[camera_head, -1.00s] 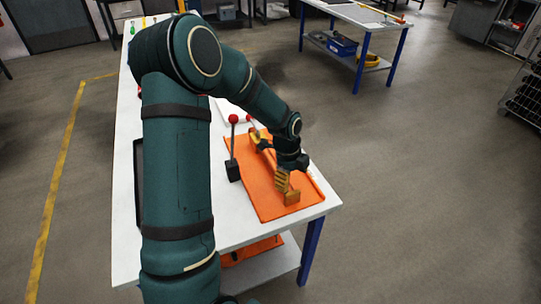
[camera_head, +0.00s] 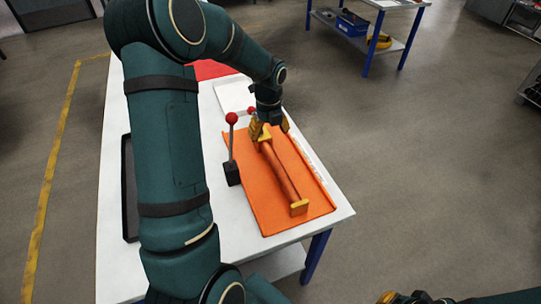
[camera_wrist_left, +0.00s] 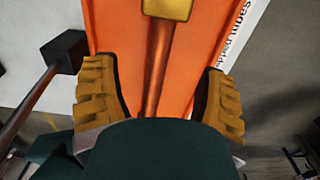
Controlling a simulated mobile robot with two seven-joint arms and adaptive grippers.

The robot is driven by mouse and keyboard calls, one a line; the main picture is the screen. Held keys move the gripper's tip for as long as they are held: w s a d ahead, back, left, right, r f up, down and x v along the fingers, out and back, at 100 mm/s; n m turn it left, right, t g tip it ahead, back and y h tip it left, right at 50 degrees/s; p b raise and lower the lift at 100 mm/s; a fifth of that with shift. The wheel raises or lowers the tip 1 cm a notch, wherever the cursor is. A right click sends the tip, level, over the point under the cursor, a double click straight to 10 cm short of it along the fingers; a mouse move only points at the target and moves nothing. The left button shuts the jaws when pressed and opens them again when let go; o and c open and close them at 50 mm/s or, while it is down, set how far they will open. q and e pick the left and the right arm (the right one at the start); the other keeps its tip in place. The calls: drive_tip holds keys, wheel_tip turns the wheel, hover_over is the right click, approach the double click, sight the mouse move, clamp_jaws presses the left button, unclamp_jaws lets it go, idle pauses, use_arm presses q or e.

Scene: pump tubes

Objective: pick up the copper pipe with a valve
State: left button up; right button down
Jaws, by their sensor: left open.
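My left gripper (camera_head: 270,128) is open at the pipe's far end, pointing down, with one yellow finger on each side. In the left wrist view, the pipe (camera_wrist_left: 157,65) runs between the two spread fingers, apart from both, with a yellow fitting (camera_wrist_left: 166,8) above. My right gripper (camera_head: 390,298) shows only partly at the bottom edge.
A black block with a red-topped lever (camera_head: 232,172) stands left of the pipe, close to my left arm; the block (camera_wrist_left: 66,50) also shows in the left wrist view. A white tray (camera_head: 235,95) lies behind the mat. The white table's (camera_head: 225,235) near corner is clear.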

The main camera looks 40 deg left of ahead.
sight(268, 147)
use_arm(q)
wheel_tip(268, 147, down, 4)
drive_tip(key=shift+f+b, duration=0.15)
drive_tip(key=shift+b, duration=0.2)
drive_tip(key=shift+w+a+f+b, duration=0.15)
drive_tip(key=shift+f+b, duration=0.25)
drive_tip(key=shift+f, duration=0.95)
drive_tip(key=shift+w+a+f+b, duration=0.1)
drive_tip(key=shift+a+f+b, duration=0.25)
drive_tip(key=shift+f, duration=0.95)
drive_tip(key=shift+d+r, duration=0.1)
clamp_jaws()
